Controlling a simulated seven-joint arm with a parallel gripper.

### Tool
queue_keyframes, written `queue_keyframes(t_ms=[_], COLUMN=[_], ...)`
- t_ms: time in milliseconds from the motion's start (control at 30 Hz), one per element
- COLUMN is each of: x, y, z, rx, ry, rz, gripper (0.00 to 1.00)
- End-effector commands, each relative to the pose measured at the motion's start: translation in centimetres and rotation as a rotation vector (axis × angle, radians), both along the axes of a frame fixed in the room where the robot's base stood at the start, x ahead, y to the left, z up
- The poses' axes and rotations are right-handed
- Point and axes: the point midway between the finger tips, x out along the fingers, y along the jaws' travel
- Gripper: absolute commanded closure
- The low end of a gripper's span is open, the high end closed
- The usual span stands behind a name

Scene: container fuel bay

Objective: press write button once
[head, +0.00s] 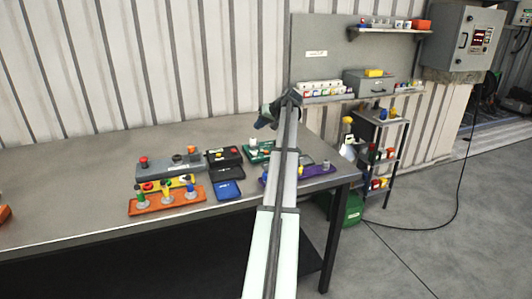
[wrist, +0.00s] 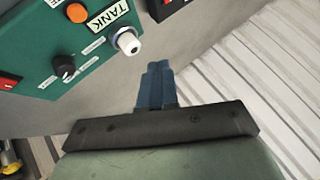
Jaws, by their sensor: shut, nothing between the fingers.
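My gripper (head: 266,118) is above the back of the workbench, close over a green panel (head: 250,156). In the wrist view my gripper (wrist: 157,70) has its blue fingers together, with nothing between them. The green panel (wrist: 98,62) is tilted there at upper left. It carries a white knob (wrist: 127,42) by a label reading TANK, an orange button (wrist: 77,13) and a black knob (wrist: 64,67). The fingers are beside the panel's edge and appear apart from it. I cannot read a write label on any button.
A black box (head: 225,153), blue tray (head: 229,190), grey button box (head: 168,171) and orange tray (head: 167,203) lie left of my arm. A purple panel (head: 318,170) lies to its right. A shelf rack (head: 382,118) stands beyond.

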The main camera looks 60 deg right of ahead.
Motion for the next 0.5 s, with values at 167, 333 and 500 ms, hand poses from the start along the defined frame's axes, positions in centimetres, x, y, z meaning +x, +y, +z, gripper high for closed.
queue_keyframes(t_ms=[167,333,500], x=[-2.8,-3.5,-3.5], y=[-1.0,-1.2,-1.2], z=[0.0,0.0,0.0], rx=[0.003,0.004,0.004], ry=[0.013,0.017,0.017], rz=[-0.015,-0.018,-0.018], gripper=[1.00,1.00,1.00])
